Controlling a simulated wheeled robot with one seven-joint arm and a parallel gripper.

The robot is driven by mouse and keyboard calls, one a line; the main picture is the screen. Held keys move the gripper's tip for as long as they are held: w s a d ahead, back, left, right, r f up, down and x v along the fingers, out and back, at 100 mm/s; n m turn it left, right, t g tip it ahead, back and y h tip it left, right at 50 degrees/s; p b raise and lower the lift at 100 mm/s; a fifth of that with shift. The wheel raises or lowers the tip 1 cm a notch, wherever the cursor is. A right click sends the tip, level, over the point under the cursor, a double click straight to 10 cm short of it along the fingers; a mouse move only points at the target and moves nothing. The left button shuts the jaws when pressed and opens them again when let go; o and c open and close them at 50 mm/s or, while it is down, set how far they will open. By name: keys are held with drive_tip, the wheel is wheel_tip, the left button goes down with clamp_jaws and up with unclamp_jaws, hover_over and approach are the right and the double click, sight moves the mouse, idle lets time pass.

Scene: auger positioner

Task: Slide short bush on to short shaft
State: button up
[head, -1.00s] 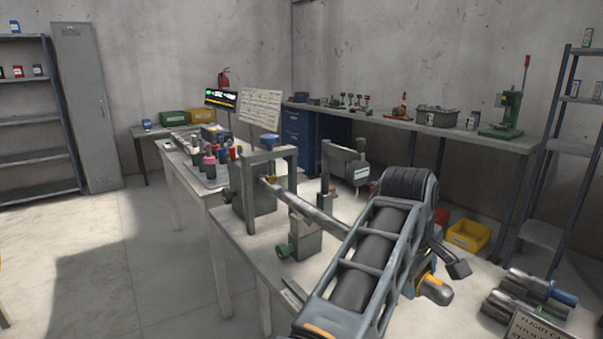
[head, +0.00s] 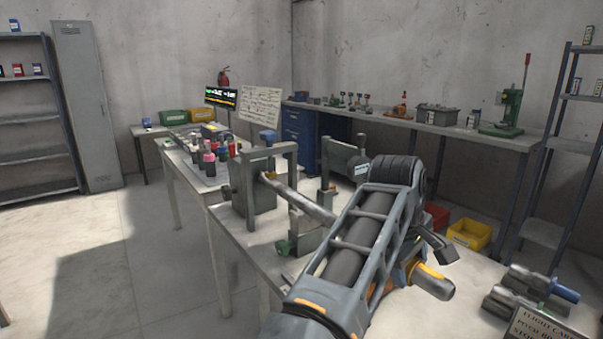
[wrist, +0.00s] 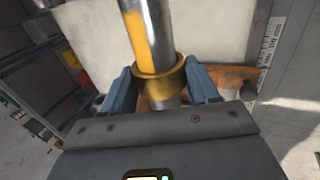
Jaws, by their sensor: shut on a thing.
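In the wrist view, my gripper (wrist: 161,88) is shut on a brass-coloured ring, the short bush (wrist: 160,82), with one blue finger on each side. A bright grey shaft (wrist: 162,30) with a yellow-orange stripe rises from the ring toward the top of the picture. The ring appears to be around this shaft, and a grey part also shows below it. In the head view, a grey shaft (head: 305,201) slants from the fixture toward my arm. I cannot tell if it is the same shaft. My arm hides the gripper and bush there.
A grey upright frame (head: 247,166) and a second bracket (head: 327,162) stand on the workbench near the shaft. Coloured bottles (head: 211,158) stand left of them. Metal cylinders (head: 530,290) and a sign (head: 541,325) are at the right. The floor at left is clear.

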drive_tip(key=shift+w+a, duration=0.15)
drive_tip(key=shift+w, duration=0.05)
drive_tip(key=shift+w+a+b, duration=0.2)
drive_tip(key=shift+w+b, duration=0.1)
drive_tip(key=shift+b, duration=0.05)
drive_tip(key=shift+w+a, duration=0.2)
drive_tip(key=shift+w, duration=0.05)
drive_tip(key=shift+w+a+b, duration=0.2)
drive_tip(key=shift+w+b, duration=0.05)
drive_tip(key=shift+b, duration=0.1)
drive_tip(key=shift+w+a, duration=0.2)
drive_tip(key=shift+w, duration=0.1)
drive_tip(key=shift+w+a+b, duration=0.2)
drive_tip(key=shift+w+b, duration=0.05)
drive_tip(key=shift+b, duration=0.15)
drive_tip(key=shift+w+a, duration=0.25)
drive_tip(key=shift+w, duration=0.15)
drive_tip(key=o, duration=1.2)
